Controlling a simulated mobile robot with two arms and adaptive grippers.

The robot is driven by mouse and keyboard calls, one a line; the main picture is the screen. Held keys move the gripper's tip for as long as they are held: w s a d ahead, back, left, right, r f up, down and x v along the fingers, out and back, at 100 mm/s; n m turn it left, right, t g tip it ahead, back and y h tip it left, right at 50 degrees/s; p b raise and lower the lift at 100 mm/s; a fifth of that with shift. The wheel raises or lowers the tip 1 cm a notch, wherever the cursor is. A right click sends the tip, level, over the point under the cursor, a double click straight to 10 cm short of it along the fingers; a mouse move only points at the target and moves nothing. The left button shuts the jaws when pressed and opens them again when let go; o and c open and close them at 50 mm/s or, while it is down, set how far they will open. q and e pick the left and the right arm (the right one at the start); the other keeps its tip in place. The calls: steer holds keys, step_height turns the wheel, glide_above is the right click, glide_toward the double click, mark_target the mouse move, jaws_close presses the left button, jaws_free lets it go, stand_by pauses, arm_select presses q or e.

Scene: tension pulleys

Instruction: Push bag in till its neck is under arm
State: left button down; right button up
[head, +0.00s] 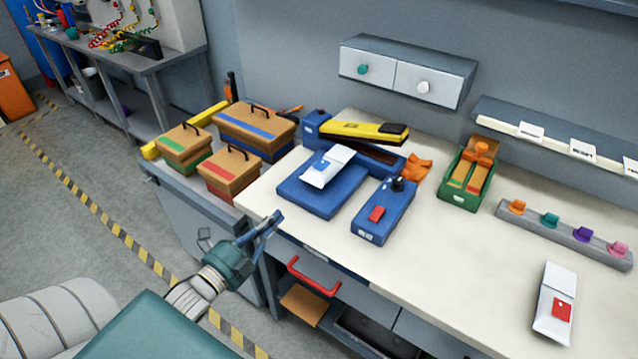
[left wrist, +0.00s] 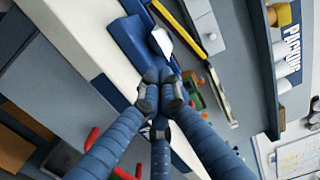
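A white bag with a blue label (head: 342,155) lies on the blue platform (head: 312,200) of the sealer, one end towards the sealer's yellow and black arm (head: 362,131). I cannot tell whether its neck lies under that arm. The bag also shows in the left wrist view (left wrist: 161,41), just beyond my fingertips. My left gripper (head: 274,217) is in front of the platform, near the table's front edge, apart from the bag. Its fingers (left wrist: 163,88) are drawn together with nothing seen between them. My right gripper is not in view.
A blue box with a red button (head: 376,213) stands right of the platform. Lidded cardboard boxes (head: 233,174) stand at left. A green bin (head: 467,180), a peg rail (head: 565,233) and a red-labelled white bag (head: 554,304) are at right. The table's middle is clear.

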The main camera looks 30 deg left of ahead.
arm_select(q)
steer(key=p, duration=0.2)
glide_toward(312, 183)
steer(key=w, duration=0.5)
steer(key=shift+w+d+r, duration=0.15)
steer(key=shift+w+r, duration=0.05)
steer(key=shift+w, duration=0.05)
steer(key=shift+w+f, duration=0.15)
steer(key=shift+w, duration=0.6)
steer(key=shift+d, duration=0.1)
steer(key=w+b, duration=0.2)
steer(key=w, duration=0.3)
steer(key=shift+w+d+f, duration=0.15)
steer(key=shift+w, duration=0.2)
steer(key=shift+s, duration=0.1)
steer(key=shift+r, duration=0.2)
steer(key=shift+f, duration=0.1)
